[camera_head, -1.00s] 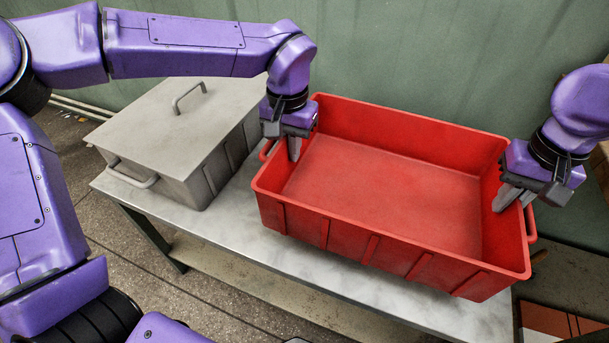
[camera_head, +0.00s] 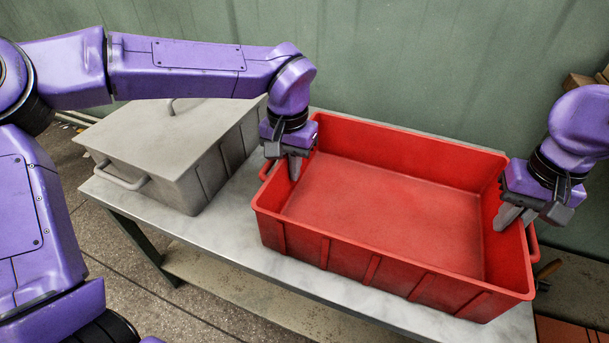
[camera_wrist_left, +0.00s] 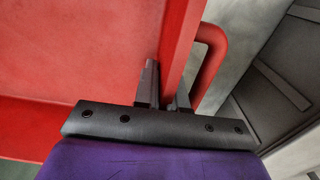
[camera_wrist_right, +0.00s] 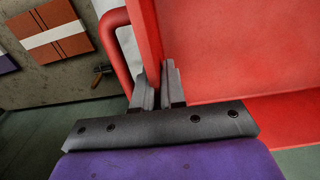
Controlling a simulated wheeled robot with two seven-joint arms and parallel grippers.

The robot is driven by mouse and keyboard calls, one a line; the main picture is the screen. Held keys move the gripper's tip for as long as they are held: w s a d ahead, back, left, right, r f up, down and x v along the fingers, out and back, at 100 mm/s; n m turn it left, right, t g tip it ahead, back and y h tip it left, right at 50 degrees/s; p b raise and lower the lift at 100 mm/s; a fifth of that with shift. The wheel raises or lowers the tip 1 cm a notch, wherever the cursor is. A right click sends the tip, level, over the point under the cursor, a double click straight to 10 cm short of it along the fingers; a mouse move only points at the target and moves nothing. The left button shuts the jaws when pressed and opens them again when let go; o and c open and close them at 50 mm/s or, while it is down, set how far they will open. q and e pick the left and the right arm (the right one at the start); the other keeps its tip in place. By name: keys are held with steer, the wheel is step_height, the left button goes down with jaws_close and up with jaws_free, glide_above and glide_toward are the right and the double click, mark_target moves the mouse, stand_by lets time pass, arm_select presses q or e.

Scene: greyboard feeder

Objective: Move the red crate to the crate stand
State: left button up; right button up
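The red crate (camera_head: 375,222) is open, empty and roughly level above or on the grey table; I cannot tell whether its base touches the tabletop. My left gripper (camera_head: 294,168) is at its left end, with fingers on either side of the end wall beside the handle, as the left wrist view (camera_wrist_left: 166,90) shows. My right gripper (camera_head: 508,214) grips the right end wall the same way, seen also in the right wrist view (camera_wrist_right: 158,88). Both grippers are shut on the crate's walls. I cannot identify the crate stand in these views.
A lidded grey bin (camera_head: 165,145) stands on the table (camera_head: 225,230) just left of the crate. A green wall (camera_head: 430,70) rises behind. Orange panels with white stripes (camera_wrist_right: 58,40) lie beyond the crate's right end, near a small tool (camera_wrist_right: 100,73).

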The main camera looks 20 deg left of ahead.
arm_select(q)
steer(key=o, duration=0.4)
steer(key=shift+c, duration=0.2)
arm_select(e)
steer(key=o, duration=0.4)
steer(key=shift+c, duration=0.2)
arm_select(q)
steer(key=shift+r, duration=0.15)
step_height(320, 180, up, 7)
steer(key=shift+f, duration=0.15)
steer(key=shift+r, duration=0.25)
arm_select(e)
steer(key=shift+r, duration=0.2)
step_height(320, 180, up, 12)
steer(key=shift+f, duration=0.1)
